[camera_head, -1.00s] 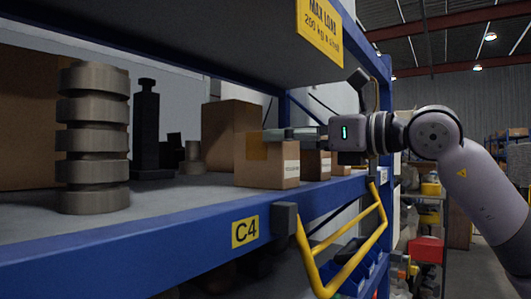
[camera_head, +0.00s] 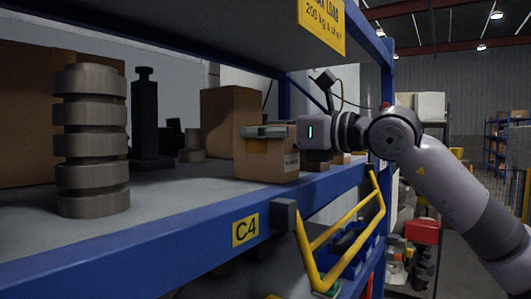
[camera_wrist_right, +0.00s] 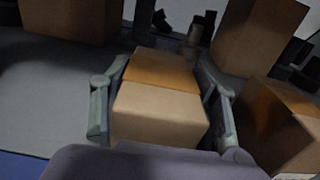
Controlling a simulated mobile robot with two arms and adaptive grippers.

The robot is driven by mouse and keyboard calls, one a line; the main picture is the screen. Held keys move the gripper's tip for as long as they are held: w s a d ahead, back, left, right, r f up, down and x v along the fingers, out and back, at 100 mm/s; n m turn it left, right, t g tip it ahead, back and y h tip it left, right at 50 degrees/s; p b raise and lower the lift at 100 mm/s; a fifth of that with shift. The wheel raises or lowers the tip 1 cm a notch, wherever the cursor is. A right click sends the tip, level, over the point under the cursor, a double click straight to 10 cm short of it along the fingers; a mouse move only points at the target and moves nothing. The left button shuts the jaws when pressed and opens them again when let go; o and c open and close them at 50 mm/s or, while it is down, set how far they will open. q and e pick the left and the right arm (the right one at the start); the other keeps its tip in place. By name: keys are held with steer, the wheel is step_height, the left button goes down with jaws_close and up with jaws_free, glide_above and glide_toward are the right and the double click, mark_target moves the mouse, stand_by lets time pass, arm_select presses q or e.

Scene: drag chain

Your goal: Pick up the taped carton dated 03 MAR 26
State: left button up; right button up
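A small brown carton (camera_head: 262,165) with tan tape and a white label stands on the shelf near its front edge. The label's print is too small to read, so I cannot confirm the date. My right gripper (camera_head: 262,131) reaches over this carton from the right, at the height of its upper part. In the right wrist view the taped carton (camera_wrist_right: 160,118) lies between the two spread fingers of the gripper (camera_wrist_right: 162,66). The fingers are open, one on each side, and I cannot tell whether either touches. My left gripper is not in view.
Another taped carton (camera_wrist_right: 285,125) stands close on the right in the wrist view. A larger brown box (camera_head: 230,120) is behind. A stack of metal rings (camera_head: 92,140) and a dark post (camera_head: 145,115) stand left. The blue shelf beam (camera_head: 150,250) runs in front.

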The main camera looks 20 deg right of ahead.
steer(key=c, duration=0.8)
steer(key=shift+r, duration=0.1)
steer(key=shift+c, duration=0.3)
